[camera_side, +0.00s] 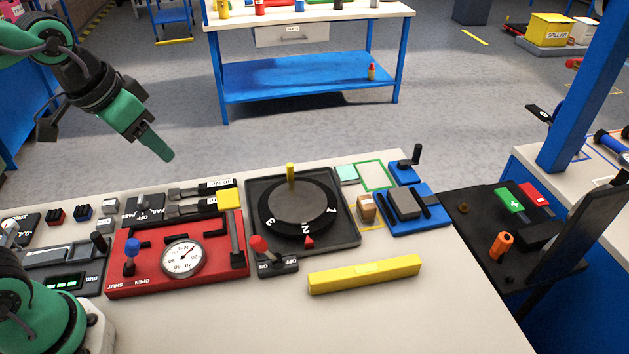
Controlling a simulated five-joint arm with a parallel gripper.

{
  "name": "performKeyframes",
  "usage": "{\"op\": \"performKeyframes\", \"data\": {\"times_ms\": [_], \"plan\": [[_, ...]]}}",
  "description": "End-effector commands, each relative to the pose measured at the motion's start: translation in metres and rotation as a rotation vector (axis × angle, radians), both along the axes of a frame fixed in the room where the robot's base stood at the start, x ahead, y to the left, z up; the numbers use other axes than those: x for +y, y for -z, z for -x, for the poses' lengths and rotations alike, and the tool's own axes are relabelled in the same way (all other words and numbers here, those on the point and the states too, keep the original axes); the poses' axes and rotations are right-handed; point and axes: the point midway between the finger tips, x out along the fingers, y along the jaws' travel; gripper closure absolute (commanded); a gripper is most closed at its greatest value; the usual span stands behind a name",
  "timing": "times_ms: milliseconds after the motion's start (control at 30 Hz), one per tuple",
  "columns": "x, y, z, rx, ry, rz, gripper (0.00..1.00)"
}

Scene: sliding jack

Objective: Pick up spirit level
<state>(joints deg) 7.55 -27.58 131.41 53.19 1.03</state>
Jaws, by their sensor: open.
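The spirit level (365,275) is a long yellow bar lying flat on the front right of the pale bench top, slightly slanted up to the right. Nothing touches it. My gripper (157,146) is above the bench's back left part, well apart from the level, to its upper left. It points down and to the right, is open and holds nothing that I can see. Its green fingers overlap in this view, so the gap between them is hard to see.
A blue sliding fixture (432,221) is behind right. The bench front is clear.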

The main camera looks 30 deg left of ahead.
Motion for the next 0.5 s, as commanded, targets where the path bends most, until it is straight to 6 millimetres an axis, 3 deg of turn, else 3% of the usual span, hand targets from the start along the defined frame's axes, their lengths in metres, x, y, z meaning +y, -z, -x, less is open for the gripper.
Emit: {"op": "performKeyframes", "data": {"times_ms": [500], "plan": [[-0.087, 0.014, -0.083, 0.13, 0.223, -0.04, 0.51]]}}
